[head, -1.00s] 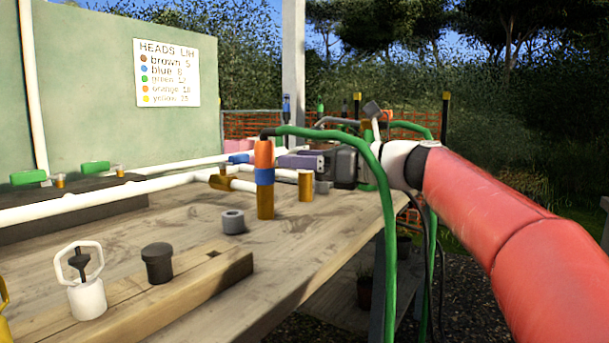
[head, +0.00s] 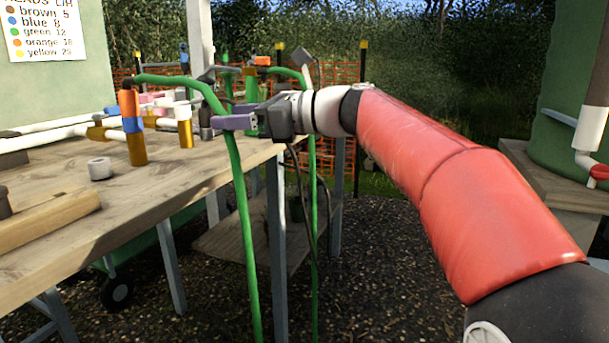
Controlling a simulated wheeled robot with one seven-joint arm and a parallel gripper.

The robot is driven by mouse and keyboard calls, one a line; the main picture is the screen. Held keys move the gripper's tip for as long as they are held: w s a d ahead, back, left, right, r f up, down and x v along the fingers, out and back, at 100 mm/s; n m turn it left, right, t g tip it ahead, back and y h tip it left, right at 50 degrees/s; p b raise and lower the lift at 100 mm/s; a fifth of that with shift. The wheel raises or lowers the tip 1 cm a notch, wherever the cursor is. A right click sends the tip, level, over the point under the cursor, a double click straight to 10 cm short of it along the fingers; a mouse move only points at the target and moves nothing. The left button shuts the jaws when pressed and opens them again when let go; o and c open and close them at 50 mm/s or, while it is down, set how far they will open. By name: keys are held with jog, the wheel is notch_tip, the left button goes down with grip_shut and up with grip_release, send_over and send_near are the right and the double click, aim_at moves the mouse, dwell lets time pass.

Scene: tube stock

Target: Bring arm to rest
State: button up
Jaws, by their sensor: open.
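My gripper (head: 226,122) shows in the head view at the right end of the wooden table (head: 150,205). Its purple finger points left, and its dark body sits behind it. It is open, and I see nothing held in it. My red arm reaches in from the lower right. A green hose (head: 234,190) hangs down across the front of the fingers; I cannot tell if it touches them. A brass post with blue and orange bands (head: 134,147) stands on the table to the left of the gripper, apart from it.
A grey ring (head: 99,168) and another brass post (head: 184,132) stand on the table. White pipes (head: 55,138) lie along its back. A green tank (head: 567,125) with a white pipe stands on the right. Gravel ground (head: 390,260) lies open below my arm.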

jog(key=s+d+f+n+h+p, duration=0.2)
jog(key=s+d+f+n+h, duration=0.6)
jog(key=s+d+f+n, duration=0.2)
jog(key=s+d+f+n+t+h+p, duration=0.1)
jog(key=s+d+f+n+h+p, duration=0.1)
jog(key=s+d+f+n+h, duration=0.6)
jog(key=s+d+f+n, duration=0.1)
jog(key=s+d+f, duration=0.6)
jog(key=f, duration=0.4)
jog(key=shift+s+d+n, duration=0.25)
jog(key=shift+d+n, duration=0.15)
jog(key=shift+d, duration=0.3)
